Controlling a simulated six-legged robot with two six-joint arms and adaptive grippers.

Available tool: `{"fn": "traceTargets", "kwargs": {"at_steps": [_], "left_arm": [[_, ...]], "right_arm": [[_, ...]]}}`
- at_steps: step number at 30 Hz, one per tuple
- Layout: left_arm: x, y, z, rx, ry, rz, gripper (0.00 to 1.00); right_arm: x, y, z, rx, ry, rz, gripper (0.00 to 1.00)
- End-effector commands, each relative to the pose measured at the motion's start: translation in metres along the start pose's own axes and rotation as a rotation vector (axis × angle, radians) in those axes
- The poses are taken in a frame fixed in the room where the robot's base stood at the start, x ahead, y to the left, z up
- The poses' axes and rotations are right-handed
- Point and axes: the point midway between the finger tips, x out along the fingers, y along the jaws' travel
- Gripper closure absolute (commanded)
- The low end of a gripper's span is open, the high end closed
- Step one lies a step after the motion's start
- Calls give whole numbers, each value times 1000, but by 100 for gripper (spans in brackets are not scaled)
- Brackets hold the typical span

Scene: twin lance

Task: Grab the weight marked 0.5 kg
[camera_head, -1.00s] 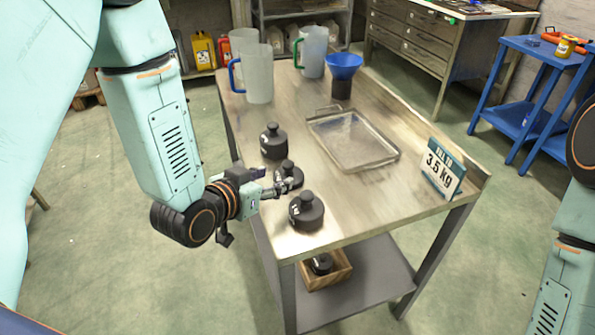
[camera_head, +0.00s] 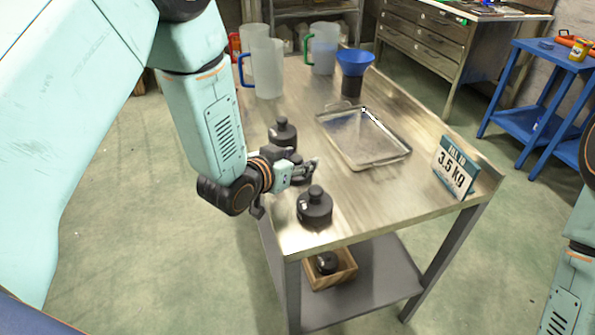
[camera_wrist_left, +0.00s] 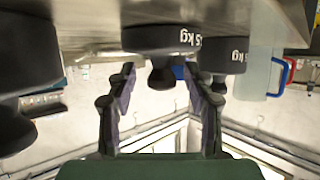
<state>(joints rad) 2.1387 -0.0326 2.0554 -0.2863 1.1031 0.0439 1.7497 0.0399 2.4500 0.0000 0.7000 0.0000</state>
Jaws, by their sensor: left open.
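Three black knobbed weights stand in a row along the table's left edge: the back weight (camera_head: 283,134), the small middle weight (camera_head: 300,178), partly hidden by my gripper, and the front weight (camera_head: 315,209). My left gripper (camera_head: 308,168) is at the middle weight. The left wrist view is upside down. There the middle weight (camera_wrist_left: 160,38) sits ahead of my open left gripper (camera_wrist_left: 160,85), its knob lined up between the fingers, apparently ungripped. Its marking ends in "5 kg", first digits hidden. The right-hand weight (camera_wrist_left: 224,54) also ends in "5 kg". My right gripper is out of view.
Jugs (camera_head: 267,70) and a blue funnel (camera_head: 355,62) stand at the back. A wooden box (camera_head: 345,278) with a black weight is on the lower shelf.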

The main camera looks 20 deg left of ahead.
Motion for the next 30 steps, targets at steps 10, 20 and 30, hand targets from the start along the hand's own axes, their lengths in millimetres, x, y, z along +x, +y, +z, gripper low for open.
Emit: {"fn": "traceTargets", "kwargs": {"at_steps": [10, 20, 30], "left_arm": [[0, 0, 0, 0, 0, 0, 70], [0, 0, 0, 0, 0, -1, 98], [0, 0, 0, 0, -1, -1, 100]], "right_arm": [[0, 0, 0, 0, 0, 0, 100], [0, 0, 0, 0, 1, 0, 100], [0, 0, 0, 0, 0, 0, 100]]}}
